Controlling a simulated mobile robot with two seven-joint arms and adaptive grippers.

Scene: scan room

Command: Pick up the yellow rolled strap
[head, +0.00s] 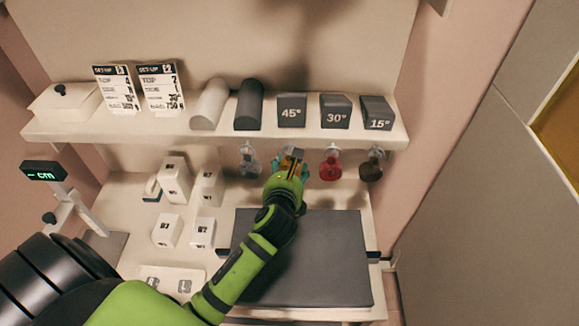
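My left arm reaches up from the lower left, and my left gripper (292,157) is at the row of hanging rolled straps under the shelf. A small orange-yellow patch, apparently the yellow rolled strap (284,161), shows beside the fingers. The gripper and wrist hide most of it, and a bit of teal shows there too. I cannot tell whether the fingers are closed on it. My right gripper is not in view.
A grey-blue strap (250,161) hangs to the left, a red strap (330,167) and a dark brown strap (371,168) to the right. The shelf (210,133) above holds angled wedges and rolls. Below are white numbered blocks (167,230) and a dark grey pad (335,265).

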